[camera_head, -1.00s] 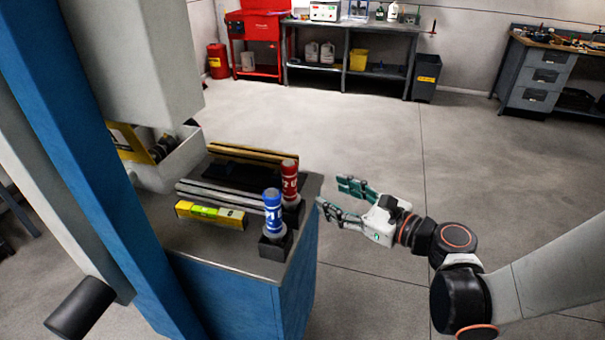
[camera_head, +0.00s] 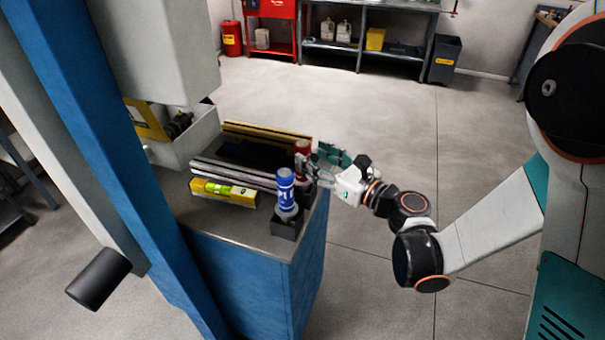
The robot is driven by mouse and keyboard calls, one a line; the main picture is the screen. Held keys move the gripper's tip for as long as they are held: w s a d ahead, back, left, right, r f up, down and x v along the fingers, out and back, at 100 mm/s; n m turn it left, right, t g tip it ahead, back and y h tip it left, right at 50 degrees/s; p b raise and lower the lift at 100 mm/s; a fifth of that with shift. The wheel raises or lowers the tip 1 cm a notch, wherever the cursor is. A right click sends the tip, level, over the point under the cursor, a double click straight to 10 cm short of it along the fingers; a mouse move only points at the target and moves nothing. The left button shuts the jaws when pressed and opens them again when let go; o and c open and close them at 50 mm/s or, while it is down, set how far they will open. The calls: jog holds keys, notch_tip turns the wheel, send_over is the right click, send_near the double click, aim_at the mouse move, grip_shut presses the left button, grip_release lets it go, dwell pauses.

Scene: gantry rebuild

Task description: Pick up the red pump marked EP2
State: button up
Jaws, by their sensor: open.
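The red pump (camera_head: 302,147) stands upright near the right edge of the blue cabinet's grey top. Only its upper part shows; my gripper's near finger covers the part below, and its marking cannot be read. My gripper (camera_head: 318,160) is open and comes in from the right with its fingers at the red pump. I cannot tell whether the pump is between the fingers or touching them. A blue pump (camera_head: 286,188) stands upright in a black holder (camera_head: 285,229) just in front of the red one, close to my near finger.
A yellow level (camera_head: 225,192) and metal bars (camera_head: 232,172) lie left of the pumps on the cabinet top (camera_head: 215,232). A blue column (camera_head: 95,130) and grey machine housing rise at the left. The floor right of the cabinet is clear.

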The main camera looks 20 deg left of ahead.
aim_at(308, 154)
jog(key=b+x, duration=0.1)
jog(key=x, duration=0.3)
jog(key=shift+w+a, duration=0.15)
jog(key=shift+a, duration=0.15)
jog(key=shift+r, duration=0.1)
grip_shut()
